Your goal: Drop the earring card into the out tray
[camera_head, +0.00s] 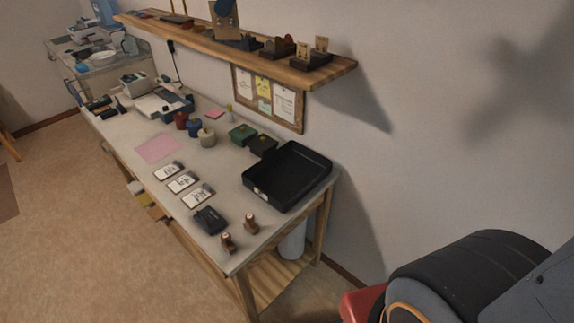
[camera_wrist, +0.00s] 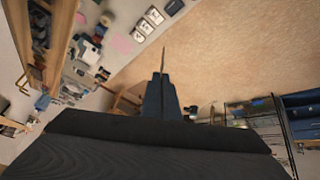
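My gripper (camera_wrist: 162,78) shows in the wrist view with its dark fingers closed together. A thin tan sliver (camera_wrist: 163,58) stands out from between the fingertips; it looks like the earring card seen edge-on, and its face is hidden. The out tray (camera_head: 289,176) is a black, open, shallow tray with a small white label on its front. It sits at the near right end of the workbench in the head view and looks empty. My gripper is outside the head view, where only part of my arm shows at lower right.
The workbench (camera_head: 226,163) also holds three white cards (camera_head: 182,182), a dark box (camera_head: 209,220), two small brown stands (camera_head: 238,232) and several jars. A wooden shelf (camera_head: 335,72) with card displays (camera_head: 311,50) juts from the wall above the tray.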

